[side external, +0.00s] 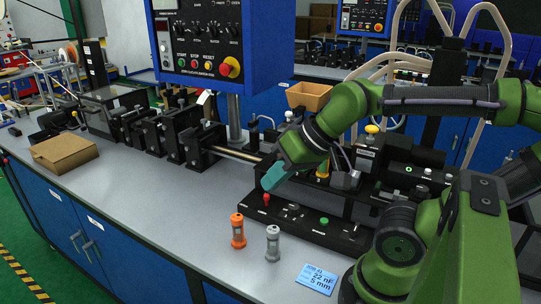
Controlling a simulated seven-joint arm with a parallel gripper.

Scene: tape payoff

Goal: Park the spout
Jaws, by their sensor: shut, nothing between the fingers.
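My gripper (267,186) is at the end of the green arm, a teal end piece angled down to the left. It is shut with nothing seen in it, just above the left part of a black control box (315,228) that has a red button (266,198) and a green button (324,221). Right of the gripper, a grey angled block (345,181) sits on the black machine. I cannot tell for sure which part is the spout; the arm hides part of the machine behind it.
An orange cylinder (238,231) and a grey cylinder (272,243) stand upright on the grey bench (175,205) near its front edge. A blue label card (317,277) lies to their right. A cardboard box (64,151) lies at left. A blue control panel (222,40) rises behind.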

